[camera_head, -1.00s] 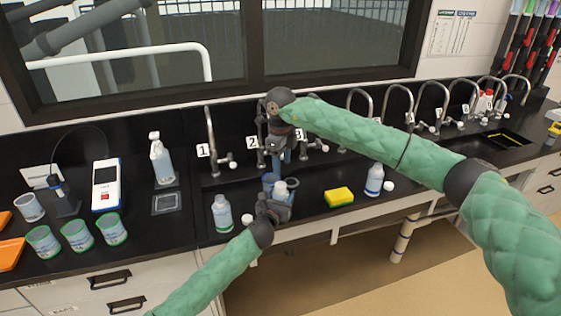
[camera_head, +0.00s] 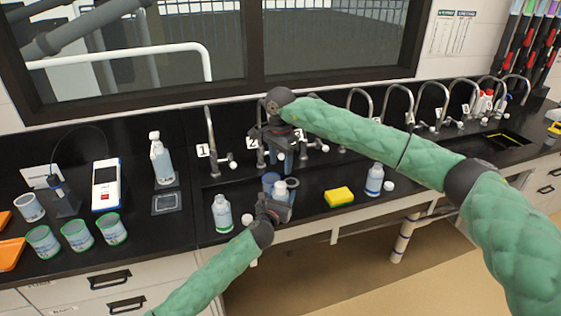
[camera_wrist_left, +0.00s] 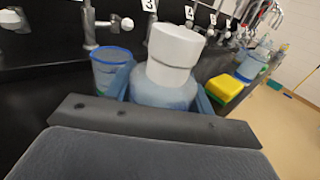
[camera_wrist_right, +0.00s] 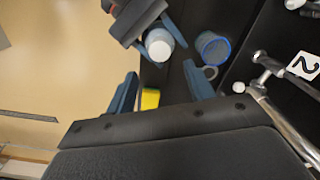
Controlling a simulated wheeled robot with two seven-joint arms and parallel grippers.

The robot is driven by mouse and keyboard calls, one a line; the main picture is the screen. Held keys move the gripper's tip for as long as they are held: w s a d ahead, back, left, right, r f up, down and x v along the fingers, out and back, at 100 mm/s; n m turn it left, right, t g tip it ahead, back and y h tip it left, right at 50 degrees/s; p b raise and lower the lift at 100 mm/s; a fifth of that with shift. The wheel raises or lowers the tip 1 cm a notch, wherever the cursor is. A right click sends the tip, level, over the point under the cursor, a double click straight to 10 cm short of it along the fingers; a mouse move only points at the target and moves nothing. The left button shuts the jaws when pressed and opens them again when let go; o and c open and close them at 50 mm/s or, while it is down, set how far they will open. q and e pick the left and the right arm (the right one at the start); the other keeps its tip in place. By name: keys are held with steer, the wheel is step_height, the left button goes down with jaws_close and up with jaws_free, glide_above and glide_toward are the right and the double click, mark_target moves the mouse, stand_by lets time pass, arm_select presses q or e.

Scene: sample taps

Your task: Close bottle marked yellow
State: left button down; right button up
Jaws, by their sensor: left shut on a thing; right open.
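A bottle with a white cap (camera_wrist_left: 174,55) is held upright between the blue fingers of my left gripper (camera_wrist_left: 163,92), near the counter's front edge. The capped bottle (camera_wrist_right: 158,44) also shows in the right wrist view. The cap sits on its neck; I cannot tell how tight it is. My right gripper (camera_wrist_right: 160,88) is open and empty, above and behind this bottle, near the taps. Other bottles stand at left (camera_head: 221,212) and right (camera_head: 375,179), each with a white cap lying nearby, at left (camera_head: 247,219) and right (camera_head: 388,186). I cannot make out a yellow mark.
A blue cup (camera_wrist_right: 213,47) stands close to the held bottle, with a small grey ring (camera_wrist_right: 210,72) beside it. A yellow-green sponge (camera_head: 339,196) lies to the right. Numbered taps line the back. Several cups, a meter (camera_head: 106,185) and a wash bottle (camera_head: 161,160) are at left.

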mark_target(281, 184)
stand_by(0.4)
steer(key=shift+f, duration=4)
steer(key=shift+c, duration=0.4)
steer(key=c, duration=0.9)
